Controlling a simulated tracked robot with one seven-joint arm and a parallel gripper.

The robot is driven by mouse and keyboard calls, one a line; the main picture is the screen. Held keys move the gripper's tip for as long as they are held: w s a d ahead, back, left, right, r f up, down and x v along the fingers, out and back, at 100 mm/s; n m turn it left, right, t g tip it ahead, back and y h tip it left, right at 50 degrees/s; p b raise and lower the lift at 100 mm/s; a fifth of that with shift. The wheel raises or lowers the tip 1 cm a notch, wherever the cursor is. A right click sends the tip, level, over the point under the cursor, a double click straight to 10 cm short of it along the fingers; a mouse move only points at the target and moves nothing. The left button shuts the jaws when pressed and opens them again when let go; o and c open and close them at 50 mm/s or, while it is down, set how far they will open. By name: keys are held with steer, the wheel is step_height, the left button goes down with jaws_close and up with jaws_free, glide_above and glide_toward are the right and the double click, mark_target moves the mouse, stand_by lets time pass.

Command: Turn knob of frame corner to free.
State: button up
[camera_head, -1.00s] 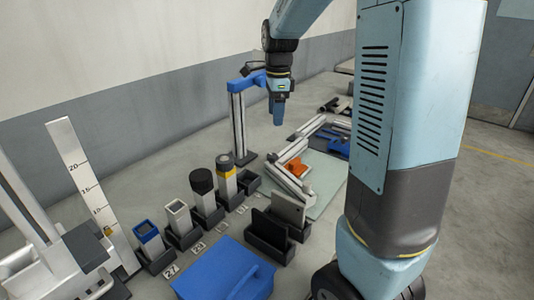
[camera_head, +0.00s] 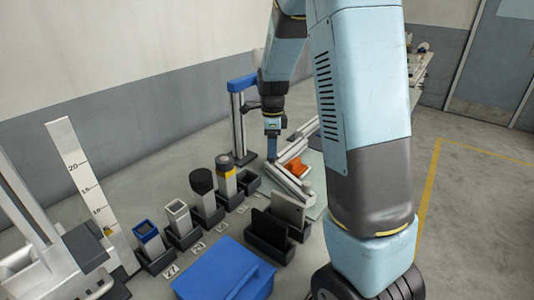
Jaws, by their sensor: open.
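A silver profile frame (camera_head: 287,181) lies on a pale green mat (camera_head: 316,160) at the middle of the view. An orange part (camera_head: 294,167) sits by its near corner. I cannot make out a separate knob at this size. My gripper (camera_head: 272,157) points down over the near left corner of the frame, just left of the orange part. It is open. I cannot tell whether its blue fingers touch the frame. My arm hides the right part of the frame.
A blue-topped post (camera_head: 238,120) stands just left of my gripper. A black holder (camera_head: 269,236) and a blue box (camera_head: 224,271) are nearer.

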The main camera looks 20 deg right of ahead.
steer(key=shift+f, duration=1.6)
steer(key=shift+c, duration=0.2)
